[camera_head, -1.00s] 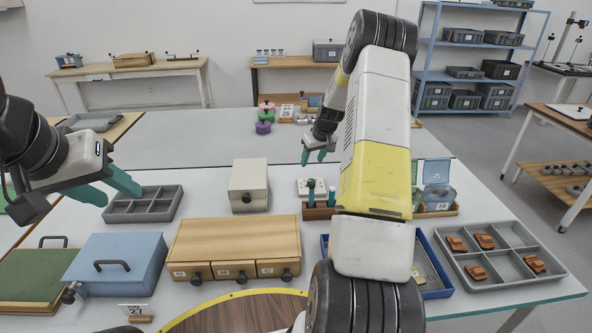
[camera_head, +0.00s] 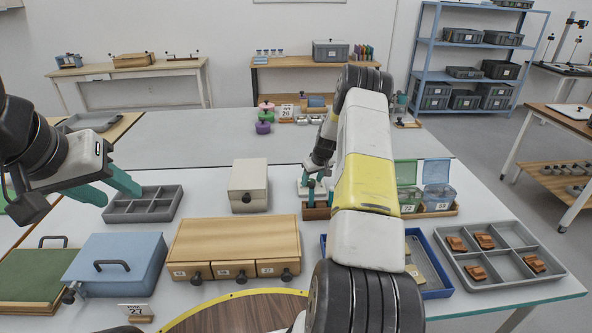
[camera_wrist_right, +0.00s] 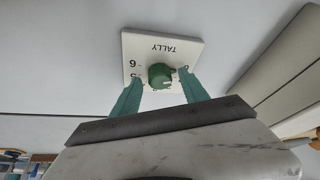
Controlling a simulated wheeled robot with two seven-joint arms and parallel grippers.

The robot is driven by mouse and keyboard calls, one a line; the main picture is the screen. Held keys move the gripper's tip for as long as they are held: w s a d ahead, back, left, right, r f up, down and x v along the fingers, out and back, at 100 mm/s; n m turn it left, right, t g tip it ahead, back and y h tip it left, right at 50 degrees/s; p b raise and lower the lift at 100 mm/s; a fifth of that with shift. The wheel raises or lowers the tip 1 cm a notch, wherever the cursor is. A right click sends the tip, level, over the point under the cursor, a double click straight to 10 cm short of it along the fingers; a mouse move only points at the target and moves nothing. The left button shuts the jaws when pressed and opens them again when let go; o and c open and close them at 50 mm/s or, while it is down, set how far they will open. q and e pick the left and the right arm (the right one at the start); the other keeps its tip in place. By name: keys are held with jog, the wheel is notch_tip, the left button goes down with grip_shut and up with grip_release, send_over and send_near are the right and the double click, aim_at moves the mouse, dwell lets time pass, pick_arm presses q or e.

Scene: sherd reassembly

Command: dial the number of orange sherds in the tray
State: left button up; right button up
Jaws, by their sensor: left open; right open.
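The tally dial is a white plate (camera_wrist_right: 137,45) marked TALLY with a green knob (camera_wrist_right: 159,74) in the right wrist view. My right gripper (camera_wrist_right: 160,80) is open, with one teal finger on each side of the knob; I cannot tell whether they touch it. Some figures, including 6 and 5, show by the knob; the rest are hidden. In the head view my right gripper (camera_head: 312,182) largely covers the dial. The grey divided tray (camera_head: 510,285) at the right holds several orange-brown sherds (camera_head: 485,241) in separate compartments. My left gripper (camera_head: 112,192) is open and empty at the left.
An empty grey divided tray (camera_head: 133,217) is below my left gripper. A cream box (camera_head: 248,183), a wooden drawer unit (camera_head: 235,240) and a blue box (camera_head: 117,263) stand on the table. A blue tray (camera_head: 437,292) and lidded containers (camera_head: 437,190) are right of my right arm.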

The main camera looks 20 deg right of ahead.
grip_shut()
